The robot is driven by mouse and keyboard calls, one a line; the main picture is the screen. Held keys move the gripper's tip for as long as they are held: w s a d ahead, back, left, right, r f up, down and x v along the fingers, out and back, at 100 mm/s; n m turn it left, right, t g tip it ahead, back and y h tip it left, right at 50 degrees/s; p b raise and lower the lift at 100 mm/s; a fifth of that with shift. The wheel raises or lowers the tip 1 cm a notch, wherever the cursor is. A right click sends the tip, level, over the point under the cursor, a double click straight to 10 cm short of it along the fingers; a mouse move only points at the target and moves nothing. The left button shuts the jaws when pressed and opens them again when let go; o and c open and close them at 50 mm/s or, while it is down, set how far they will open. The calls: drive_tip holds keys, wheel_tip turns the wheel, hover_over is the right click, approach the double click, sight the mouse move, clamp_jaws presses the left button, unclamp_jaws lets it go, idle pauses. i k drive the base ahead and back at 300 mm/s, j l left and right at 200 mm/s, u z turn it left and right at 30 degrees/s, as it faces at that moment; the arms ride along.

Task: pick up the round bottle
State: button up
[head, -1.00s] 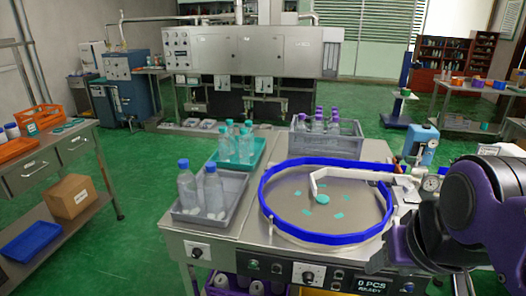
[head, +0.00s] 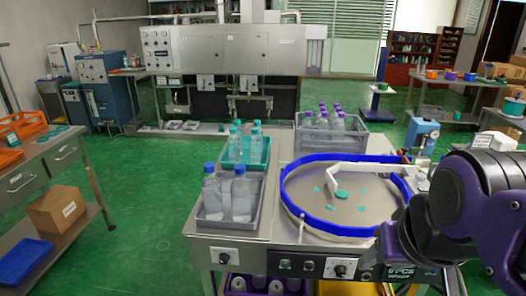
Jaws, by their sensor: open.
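Two clear bottles with blue caps stand upright in a grey tray (head: 213,221) at the table's front left. The left bottle (head: 212,197) and the right bottle (head: 240,198) look alike in size, and I cannot tell which is the round one. Several teal-capped bottles (head: 256,148) stand in a teal tray behind them, and several purple-capped bottles (head: 322,124) in a grey crate. My gripper (head: 387,244) shows as a dark purple shape at the lower right, empty and well right of the blue-capped bottles. Its fingers do not show clearly.
A round feeder bowl with a blue rim (head: 335,230) and a white arm across it stands between the grey tray and my arm. A side bench (head: 62,160) with orange trays is at the left. Green floor is clear between bench and table.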

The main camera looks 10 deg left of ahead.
sight(211, 185)
drive_tip(key=j, duration=0.55)
drive_tip(key=k+j, duration=0.15)
drive_tip(key=j, duration=0.95)
drive_tip(key=k+z, duration=0.05)
